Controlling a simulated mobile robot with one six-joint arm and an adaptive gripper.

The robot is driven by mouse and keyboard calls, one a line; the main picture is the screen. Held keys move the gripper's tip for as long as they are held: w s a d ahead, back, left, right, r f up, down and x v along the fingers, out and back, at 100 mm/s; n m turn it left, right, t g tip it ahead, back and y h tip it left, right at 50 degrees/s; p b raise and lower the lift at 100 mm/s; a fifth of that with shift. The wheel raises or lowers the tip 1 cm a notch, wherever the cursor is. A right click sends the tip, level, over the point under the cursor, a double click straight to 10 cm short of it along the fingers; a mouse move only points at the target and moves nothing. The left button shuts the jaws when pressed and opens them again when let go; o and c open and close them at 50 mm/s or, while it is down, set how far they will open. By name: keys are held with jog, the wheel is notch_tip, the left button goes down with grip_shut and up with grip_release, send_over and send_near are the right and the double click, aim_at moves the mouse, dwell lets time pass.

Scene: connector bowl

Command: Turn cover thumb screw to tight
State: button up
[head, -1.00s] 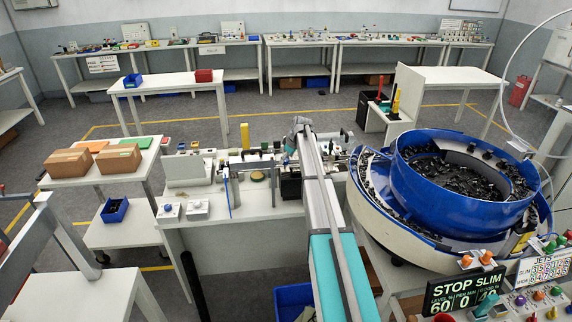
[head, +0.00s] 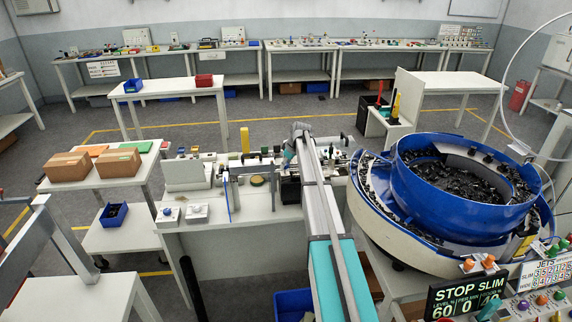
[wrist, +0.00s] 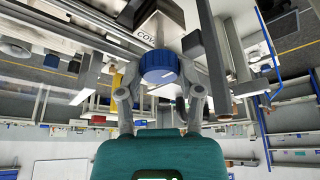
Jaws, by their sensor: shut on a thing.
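The cover thumb screw is a round blue knob (wrist: 158,64) with a pale mark on its face, upper middle in the wrist view. My gripper (wrist: 161,82) has its grey fingers closed on the knob from both sides. Its teal body fills the bottom of that view. Just beyond the knob is a dark block with a pale label (wrist: 149,31) reading "COV", the rest of it cut off. In the head view the screw cannot be made out.
A blue bowl feeder (head: 455,190) full of dark parts stands at the right. A sign (head: 466,298) beside it reads STOP SLIM. Cardboard boxes (head: 69,166) lie on a left table. Open floor (head: 262,108) lies behind the workbench.

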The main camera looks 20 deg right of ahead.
grip_shut()
